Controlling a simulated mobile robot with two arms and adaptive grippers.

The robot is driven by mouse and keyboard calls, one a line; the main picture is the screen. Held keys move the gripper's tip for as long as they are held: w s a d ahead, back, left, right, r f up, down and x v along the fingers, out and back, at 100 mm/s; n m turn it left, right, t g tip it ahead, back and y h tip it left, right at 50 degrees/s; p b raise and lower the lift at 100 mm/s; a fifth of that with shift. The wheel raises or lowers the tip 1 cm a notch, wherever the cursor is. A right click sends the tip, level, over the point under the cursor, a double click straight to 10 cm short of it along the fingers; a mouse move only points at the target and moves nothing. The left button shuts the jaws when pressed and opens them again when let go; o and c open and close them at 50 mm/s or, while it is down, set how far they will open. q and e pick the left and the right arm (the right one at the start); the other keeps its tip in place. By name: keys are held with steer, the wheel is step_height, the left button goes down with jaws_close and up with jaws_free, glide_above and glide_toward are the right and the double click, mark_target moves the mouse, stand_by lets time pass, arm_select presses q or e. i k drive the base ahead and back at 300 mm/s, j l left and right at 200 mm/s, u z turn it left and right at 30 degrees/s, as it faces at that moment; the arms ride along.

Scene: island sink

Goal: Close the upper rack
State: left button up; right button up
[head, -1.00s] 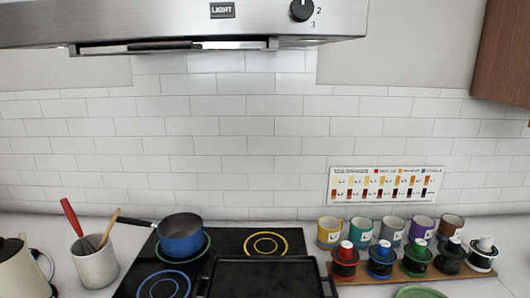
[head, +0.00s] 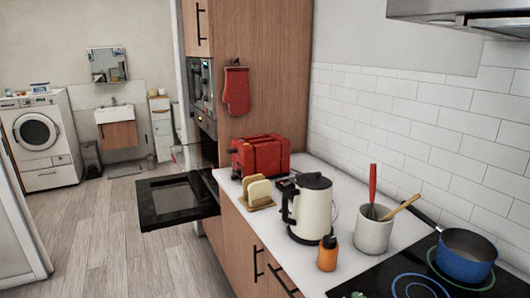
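No rack that I can make out shows in the head view. A tall wooden cabinet (head: 238,90) holds built-in appliances, and a dark oven door (head: 178,199) hangs open and flat from it over the floor. The oven's inside is mostly hidden by the angle, so I cannot tell whether a rack is in it. Neither of my grippers is in view.
The counter (head: 310,175) carries a red toaster (head: 262,157), toast rack (head: 260,194), kettle (head: 312,208), orange bottle (head: 327,254), utensil crock (head: 374,231) and blue pot (head: 465,257) on the hob. A washing machine (head: 38,140) stands far left. The wooden floor (head: 105,235) is clear.

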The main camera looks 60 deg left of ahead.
mark_target(173, 157)
steer(key=u, duration=2.7)
steer(key=i+j, duration=0.6)
steer(key=i, duration=0.15)
steer(key=i+j, duration=1.25)
steer(key=i, duration=0.2)
